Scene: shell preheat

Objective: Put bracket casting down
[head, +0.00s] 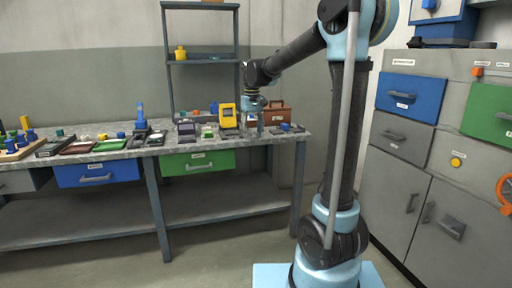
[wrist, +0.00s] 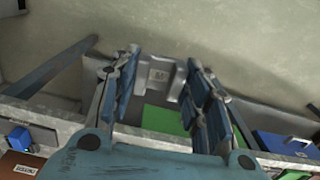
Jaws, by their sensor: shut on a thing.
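My gripper (head: 257,112) is low over the right part of the workbench (head: 222,148), between a yellow instrument and a brown case. In the wrist view, its two blue-padded fingers (wrist: 166,92) stand apart on either side of a grey piece with a small pale label, which seems to be the bracket casting (wrist: 170,76). The gripper is shut on it. Part of the casting is hidden by the fingers. In the head view, the casting is too small to make out clearly, and I cannot tell whether it touches the bench.
The yellow instrument (head: 228,115) and brown case (head: 278,114) stand close to my gripper. Several tools and trays crowd the bench to the left. A green drawer (head: 198,161) and a blue drawer (head: 97,172) hang below. Grey cabinets (head: 410,190) stand at right. The lower shelf is clear.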

